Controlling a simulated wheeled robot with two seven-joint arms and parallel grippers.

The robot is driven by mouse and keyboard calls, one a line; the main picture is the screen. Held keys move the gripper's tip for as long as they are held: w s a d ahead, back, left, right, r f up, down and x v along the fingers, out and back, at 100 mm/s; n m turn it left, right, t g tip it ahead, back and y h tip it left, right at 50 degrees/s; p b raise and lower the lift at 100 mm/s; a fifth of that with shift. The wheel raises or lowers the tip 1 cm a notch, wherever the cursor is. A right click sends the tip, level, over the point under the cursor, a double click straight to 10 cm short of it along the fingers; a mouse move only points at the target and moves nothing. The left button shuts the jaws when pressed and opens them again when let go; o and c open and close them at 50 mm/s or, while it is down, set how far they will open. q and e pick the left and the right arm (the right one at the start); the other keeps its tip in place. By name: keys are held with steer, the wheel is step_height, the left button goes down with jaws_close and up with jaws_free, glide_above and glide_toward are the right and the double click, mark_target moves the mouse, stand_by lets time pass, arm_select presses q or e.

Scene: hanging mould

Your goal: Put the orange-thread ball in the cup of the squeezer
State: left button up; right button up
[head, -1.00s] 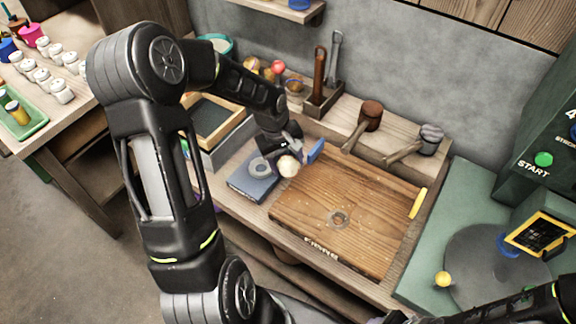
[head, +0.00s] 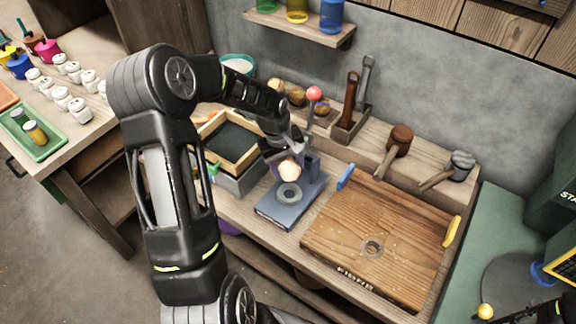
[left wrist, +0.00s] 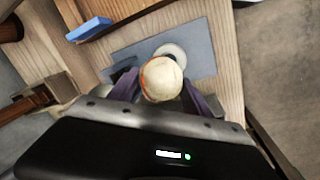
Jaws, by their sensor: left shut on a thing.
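The ball (head: 289,170) is pale cream. In the left wrist view an orange line shows on the ball (left wrist: 161,80). My left gripper (head: 285,158) is shut on it and holds it above the squeezer. The squeezer (head: 272,214) has a blue base, a grey ring-shaped cup (head: 289,193) and an upright lever with a red knob (head: 314,93). In the head view the ball is just behind and above the cup. In the left wrist view the ball covers the near edge of the cup (left wrist: 172,50). My right gripper is not in view.
A wooden board (head: 375,245) lies right of the squeezer, with a blue block (head: 346,177) at its corner. A framed tray (head: 232,143) stands left. Several round things sit behind, near a tool holder (head: 350,124). Two mallets lie at the back right.

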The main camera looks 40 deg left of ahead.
arm_select(q)
step_height(320, 180, down, 6)
steer(key=b, duration=0.4)
steer(key=shift+f+b, duration=0.85)
steer(key=shift+f, duration=0.15)
steer(key=shift+f, duration=0.1)
steer(key=o, duration=1.6)
steer(key=shift+s+a+r+b, duration=0.1)
steer(key=shift+s+r+b, duration=0.1)
steer(key=shift+r, duration=1.1)
steer(key=shift+s+a+r+b, duration=0.15)
steer(key=shift+s+r+b, duration=0.05)
steer(key=shift+r, duration=1.05)
steer(key=shift+s+a+r+b, duration=0.1)
steer(key=shift+s+r+b, duration=0.1)
steer(key=shift+r, duration=1.1)
